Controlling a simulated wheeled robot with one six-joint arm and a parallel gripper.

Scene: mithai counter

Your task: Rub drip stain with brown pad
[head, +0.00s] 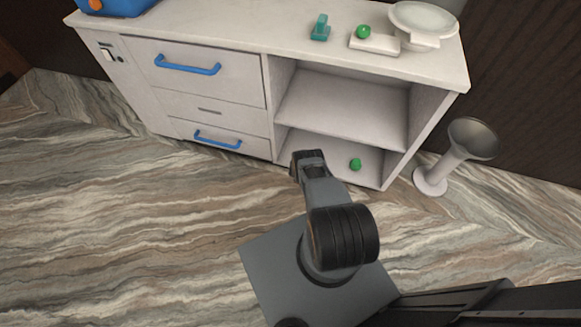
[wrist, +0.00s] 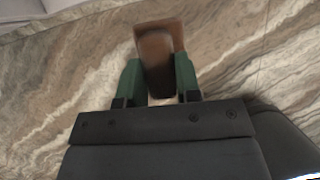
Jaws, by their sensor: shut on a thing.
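The brown pad (wrist: 156,50) is in my gripper (wrist: 157,82) in the wrist view. The two green fingers are shut on it from left and right, and it sticks out past their tips over the marbled floor. The pad looks blurred. In the head view my gripper (head: 309,160) is in front of the cabinet's open lower shelf, and the arm hides the pad there. I cannot make out the drip stain in either view.
A white cabinet (head: 225,38) has blue-handled drawers and open shelves. A green ball (head: 355,164) lies on the bottom shelf. On top are a teal block (head: 320,28), another green ball (head: 363,32) and a scale (head: 424,20). A flared stand (head: 456,152) is at right. Floor at left is clear.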

